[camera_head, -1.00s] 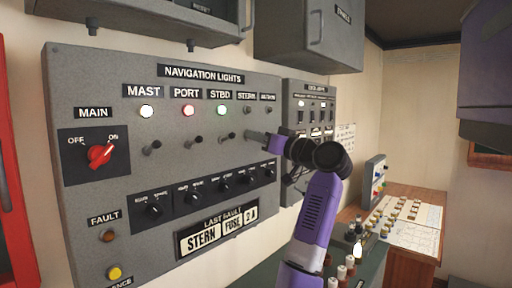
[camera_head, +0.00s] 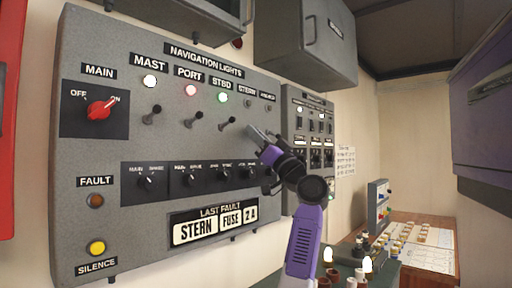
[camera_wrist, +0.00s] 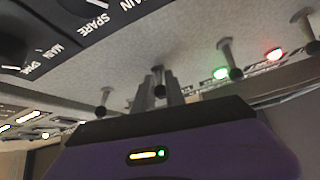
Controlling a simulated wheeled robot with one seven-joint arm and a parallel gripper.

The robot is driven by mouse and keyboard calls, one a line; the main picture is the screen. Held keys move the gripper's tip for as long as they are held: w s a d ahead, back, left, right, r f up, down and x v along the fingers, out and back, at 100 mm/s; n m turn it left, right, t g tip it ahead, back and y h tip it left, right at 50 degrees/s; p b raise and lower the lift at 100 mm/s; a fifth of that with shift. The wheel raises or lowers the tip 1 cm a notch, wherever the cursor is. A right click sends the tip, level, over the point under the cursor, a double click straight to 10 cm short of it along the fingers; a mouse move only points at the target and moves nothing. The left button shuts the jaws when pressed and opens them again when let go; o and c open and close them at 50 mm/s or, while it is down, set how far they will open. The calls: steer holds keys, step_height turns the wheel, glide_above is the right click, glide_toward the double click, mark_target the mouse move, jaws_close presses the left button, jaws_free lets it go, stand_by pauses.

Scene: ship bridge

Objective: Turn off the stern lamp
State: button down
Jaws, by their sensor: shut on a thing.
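The navigation lights panel (camera_head: 120,130) is a grey wall box with a row of lamps above toggle levers. The stern lamp (camera_head: 247,103), under the STERN label (camera_head: 247,90), looks dark. The mast lamp (camera_head: 150,81) is white, the port lamp (camera_head: 191,90) red and the starboard lamp (camera_head: 223,97) green, all lit. My gripper (camera_head: 260,135) is at the panel below the stern lamp. In the wrist view, my gripper (camera_wrist: 159,92) is shut on the stern toggle (camera_wrist: 158,76), which stands between its fingers. In the head view the gripper hides this toggle.
The starboard toggle (camera_wrist: 232,62) stands on one side of my fingers and another toggle (camera_wrist: 103,100) on the other. A red MAIN knob (camera_head: 99,109) is at the panel's left. Small rotary knobs (camera_head: 190,179) lie below the toggles. A desk (camera_head: 400,225) stands at lower right.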

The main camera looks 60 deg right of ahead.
steer(key=shift+f+h+b, duration=0.1)
steer(key=shift+h+b, duration=0.2)
steer(key=shift+b, duration=0.1)
steer(key=c, duration=1.5)
jaws_free()
steer(key=shift+c, duration=0.2)
step_height(320, 180, up, 20)
steer(key=p, duration=0.1)
steer(key=shift+p, duration=0.3)
